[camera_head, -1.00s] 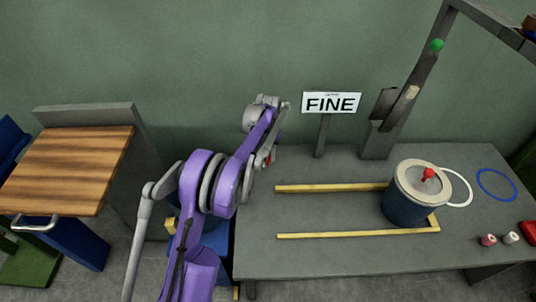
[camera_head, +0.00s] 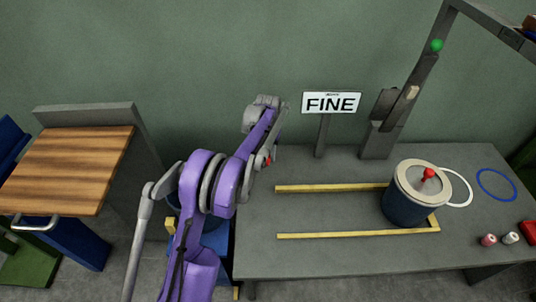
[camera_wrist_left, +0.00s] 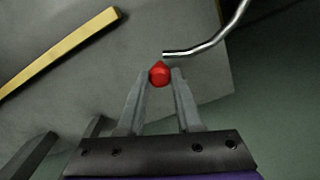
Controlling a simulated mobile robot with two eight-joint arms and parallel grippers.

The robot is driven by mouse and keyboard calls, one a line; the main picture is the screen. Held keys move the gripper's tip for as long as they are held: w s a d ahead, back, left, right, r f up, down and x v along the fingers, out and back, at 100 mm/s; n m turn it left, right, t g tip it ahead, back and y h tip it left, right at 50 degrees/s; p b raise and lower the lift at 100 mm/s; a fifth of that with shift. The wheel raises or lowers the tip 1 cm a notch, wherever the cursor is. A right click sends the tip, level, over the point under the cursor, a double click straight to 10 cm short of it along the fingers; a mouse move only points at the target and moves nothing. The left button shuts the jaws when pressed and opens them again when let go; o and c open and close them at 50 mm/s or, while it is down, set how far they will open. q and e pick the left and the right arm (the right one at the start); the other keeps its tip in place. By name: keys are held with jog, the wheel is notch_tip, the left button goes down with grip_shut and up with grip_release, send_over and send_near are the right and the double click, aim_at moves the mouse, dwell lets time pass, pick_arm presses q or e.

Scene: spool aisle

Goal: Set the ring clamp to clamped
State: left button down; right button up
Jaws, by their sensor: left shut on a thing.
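My left gripper (camera_wrist_left: 160,80) is shut on a red knob (camera_wrist_left: 160,71), which sits between the two fingertips in the left wrist view. The red knob also shows in the head view (camera_head: 266,160), beside my purple left arm at the left end of the grey table. A bent metal rod (camera_wrist_left: 205,45) passes just beyond the knob in the wrist view. The ring clamp's ring cannot be made out; my arm covers much of that area. I cannot tell whether the clamp is open or clamped. My right gripper is not in view.
A dark blue drum (camera_head: 402,208) with a pale, red-knobbed lid stands on the grey table (camera_head: 330,262). Yellow rails (camera_head: 330,188) lie to its left. A FINE sign (camera_head: 331,103) stands behind. A wooden-topped stand (camera_head: 70,165) is at left.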

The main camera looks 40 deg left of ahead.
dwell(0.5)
pick_arm(q)
jog(key=s+d+m+p, duration=0.3)
jog(key=s+d+m, duration=0.6)
jog(key=s, duration=0.4)
jog(key=s+a+m+p, duration=0.1)
jog(key=s+a+m, duration=0.3)
jog(key=s+m, duration=0.6)
jog(key=shift+s+a, duration=0.15)
jog(key=shift+s, duration=2.9)
jog(key=c, duration=0.6)
grip_release()
jog(key=shift+s+a, duration=0.1)
